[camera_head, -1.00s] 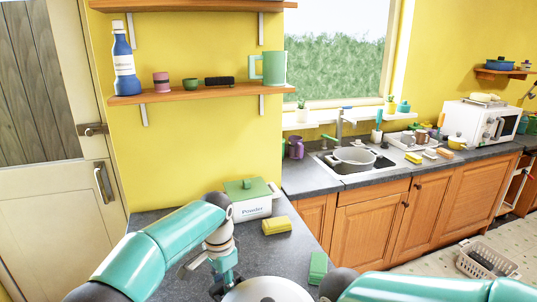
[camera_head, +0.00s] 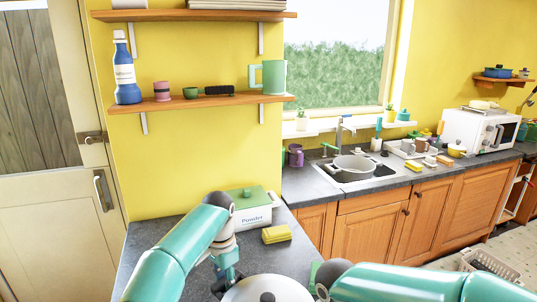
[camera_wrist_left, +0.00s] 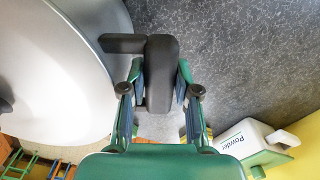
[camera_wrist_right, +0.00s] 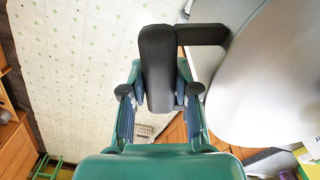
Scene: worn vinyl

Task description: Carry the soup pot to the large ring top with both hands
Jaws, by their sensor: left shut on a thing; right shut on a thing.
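My right gripper (camera_wrist_right: 157,95) is shut on the opposite black handle (camera_wrist_right: 158,65), seen in the right wrist view beside the pot wall (camera_wrist_right: 265,85). I cannot tell whether the pot's base touches the counter. I cannot make out the large ring top.
A powder box (camera_head: 249,212) with a green lid and yellow sponges (camera_head: 277,234) stand on the grey counter (camera_head: 152,232) beyond the pot. The sink (camera_head: 357,182) lies further right. The right wrist view shows floor (camera_wrist_right: 80,80) below.

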